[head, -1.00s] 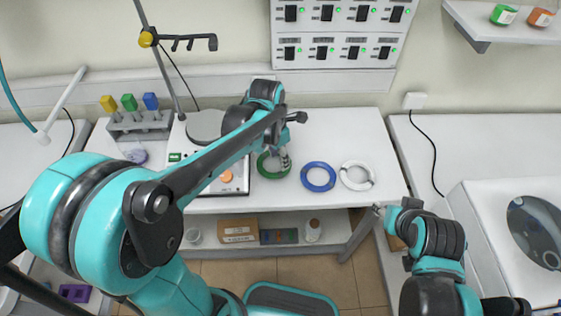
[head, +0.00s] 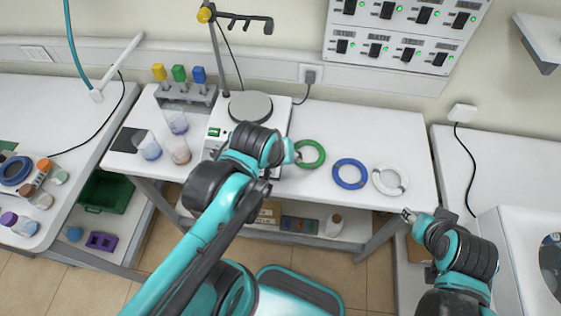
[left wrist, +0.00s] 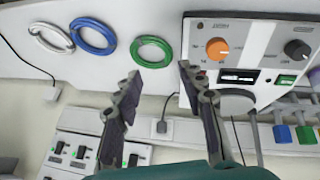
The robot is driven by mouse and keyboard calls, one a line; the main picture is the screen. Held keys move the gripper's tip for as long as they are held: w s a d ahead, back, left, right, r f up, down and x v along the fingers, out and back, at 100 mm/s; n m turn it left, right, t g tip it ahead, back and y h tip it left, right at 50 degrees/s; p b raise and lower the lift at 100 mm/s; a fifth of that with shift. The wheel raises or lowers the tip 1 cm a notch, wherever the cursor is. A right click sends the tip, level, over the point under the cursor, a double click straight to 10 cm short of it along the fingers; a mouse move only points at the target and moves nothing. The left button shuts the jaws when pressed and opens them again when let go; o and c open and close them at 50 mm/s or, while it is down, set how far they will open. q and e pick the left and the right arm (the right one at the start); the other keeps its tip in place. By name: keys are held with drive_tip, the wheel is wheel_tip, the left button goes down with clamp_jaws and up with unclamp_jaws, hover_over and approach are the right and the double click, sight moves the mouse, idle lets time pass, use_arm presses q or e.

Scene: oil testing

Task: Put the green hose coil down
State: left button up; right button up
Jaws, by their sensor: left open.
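The green hose coil (head: 322,156) lies flat on the white table, left of the blue coil (head: 366,176). It also shows in the left wrist view (left wrist: 150,39), beyond the fingertips and apart from them. My left gripper (left wrist: 160,73) is open, with nothing between its fingers. In the head view my left wrist is just left of the green coil, and its fingers are mostly hidden behind it. My right gripper (head: 408,215) is off the table's front right, away from the coils. It is too small to tell its state.
A white coil (head: 376,179) lies right of the blue one. A hot-plate device (head: 214,135) stands left of the green coil, close to my left arm. Several beakers and a rack (head: 186,95) with coloured-capped items are further left. The table's right end is clear.

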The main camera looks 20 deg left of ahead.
use_arm(q)
drive_tip(key=m, duration=0.1)
drive_tip(key=s+m, duration=0.1)
drive_tip(key=m, duration=0.1)
drive_tip(key=m+t, duration=0.1)
drive_tip(key=shift+s+a+f+m, duration=0.3)
drive_tip(key=shift+s+f+m, duration=0.05)
drive_tip(key=shift+s+m, duration=0.05)
drive_tip(key=shift+f, duration=0.1)
wheel_tip(320, 180, down, 3)
drive_tip(key=b, duration=0.3)
drive_tip(key=shift+f, duration=0.1)
